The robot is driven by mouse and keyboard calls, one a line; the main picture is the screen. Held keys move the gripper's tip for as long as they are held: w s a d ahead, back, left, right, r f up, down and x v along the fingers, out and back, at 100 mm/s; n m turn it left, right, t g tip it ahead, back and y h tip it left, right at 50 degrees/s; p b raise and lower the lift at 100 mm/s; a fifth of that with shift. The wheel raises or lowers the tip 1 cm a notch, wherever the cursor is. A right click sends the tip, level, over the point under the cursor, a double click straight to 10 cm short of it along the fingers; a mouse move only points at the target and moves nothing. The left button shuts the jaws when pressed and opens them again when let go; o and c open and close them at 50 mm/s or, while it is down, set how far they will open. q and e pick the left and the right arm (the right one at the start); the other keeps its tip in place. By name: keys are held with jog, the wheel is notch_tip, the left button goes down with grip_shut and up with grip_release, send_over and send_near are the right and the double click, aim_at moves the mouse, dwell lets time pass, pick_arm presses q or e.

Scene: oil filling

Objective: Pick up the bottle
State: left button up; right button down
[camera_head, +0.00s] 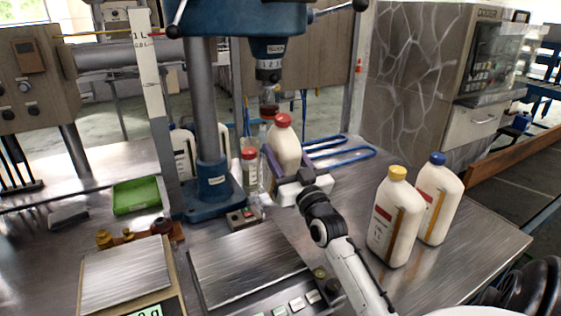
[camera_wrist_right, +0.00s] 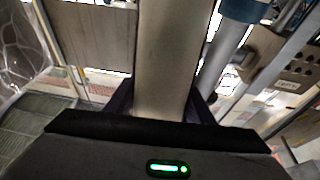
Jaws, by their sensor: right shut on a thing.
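A white bottle with a red cap (camera_head: 284,148) stands upright, or nearly so, just right of the blue drill column in the head view. My right gripper (camera_head: 284,172) is shut on this bottle, with its purple fingers on both sides of the lower body. In the right wrist view the bottle (camera_wrist_right: 163,60) fills the middle between the fingers. Its base is hidden behind my gripper, so I cannot tell whether it touches the table. My left gripper is not in view.
Two white bottles, one yellow-capped (camera_head: 394,218) and one blue-capped (camera_head: 438,198), stand at the right of the metal table. A drill press (camera_head: 208,150) stands close left of the held bottle. Scales (camera_head: 245,262), a green tray (camera_head: 137,195) and a blue rack (camera_head: 340,150) are nearby.

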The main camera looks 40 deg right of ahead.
jog(key=s+a+g+p, duration=0.1)
jog(key=s+a, duration=0.1)
jog(key=s, duration=0.4)
jog(key=s+a+r+g+p, duration=0.1)
jog(key=s+a+p, duration=0.1)
jog(key=s, duration=0.5)
jog(key=s+a+r+g+y+p, duration=0.1)
jog(key=s+a, duration=0.2)
jog(key=s, duration=0.3)
jog(key=shift+s+a+r, duration=0.25)
jog(key=shift+s+a, duration=0.05)
jog(key=shift+a, duration=0.05)
jog(key=shift+f, duration=0.1)
